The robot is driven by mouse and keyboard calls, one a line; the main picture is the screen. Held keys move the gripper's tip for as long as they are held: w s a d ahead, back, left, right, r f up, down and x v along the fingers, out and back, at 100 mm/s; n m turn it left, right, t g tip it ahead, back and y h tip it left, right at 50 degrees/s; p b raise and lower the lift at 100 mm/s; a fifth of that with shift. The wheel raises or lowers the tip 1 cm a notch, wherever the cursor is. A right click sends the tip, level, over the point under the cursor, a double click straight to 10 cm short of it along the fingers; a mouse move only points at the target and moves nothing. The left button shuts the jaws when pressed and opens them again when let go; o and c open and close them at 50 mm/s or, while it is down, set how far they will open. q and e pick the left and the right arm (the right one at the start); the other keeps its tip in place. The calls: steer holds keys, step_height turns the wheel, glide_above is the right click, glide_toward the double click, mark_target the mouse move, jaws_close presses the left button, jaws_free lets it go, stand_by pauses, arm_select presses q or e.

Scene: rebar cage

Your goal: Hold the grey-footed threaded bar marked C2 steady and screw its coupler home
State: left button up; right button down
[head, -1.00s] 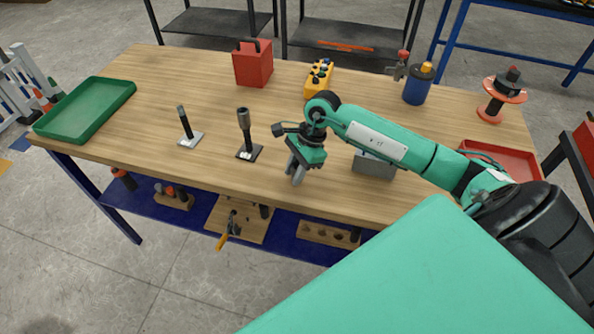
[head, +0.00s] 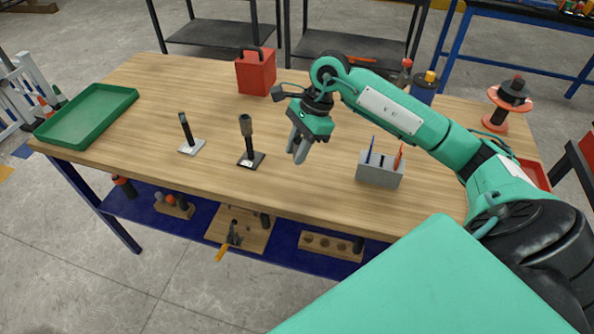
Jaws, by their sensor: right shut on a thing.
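A dark threaded bar (head: 186,129) stands upright on a light grey foot (head: 191,147) at the left middle of the table. To its right, a second dark upright bar (head: 248,146) stands on a black foot (head: 256,161) with a wider sleeve-like coupler (head: 245,126) at its top. Their markings are too small to read. My right gripper (head: 299,151) points down, right of the black-footed bar and apart from both bars. Its fingers are closed together; what is between them is hidden. My left gripper is not in view.
A green tray (head: 90,120) lies at the far left and a red box (head: 255,75) stands at the back. A grey holder with pens (head: 380,172) stands right of my gripper. The front left is clear.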

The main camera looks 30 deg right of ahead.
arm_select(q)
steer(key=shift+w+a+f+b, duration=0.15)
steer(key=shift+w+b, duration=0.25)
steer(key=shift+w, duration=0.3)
arm_select(e)
step_height(320, 180, up, 9)
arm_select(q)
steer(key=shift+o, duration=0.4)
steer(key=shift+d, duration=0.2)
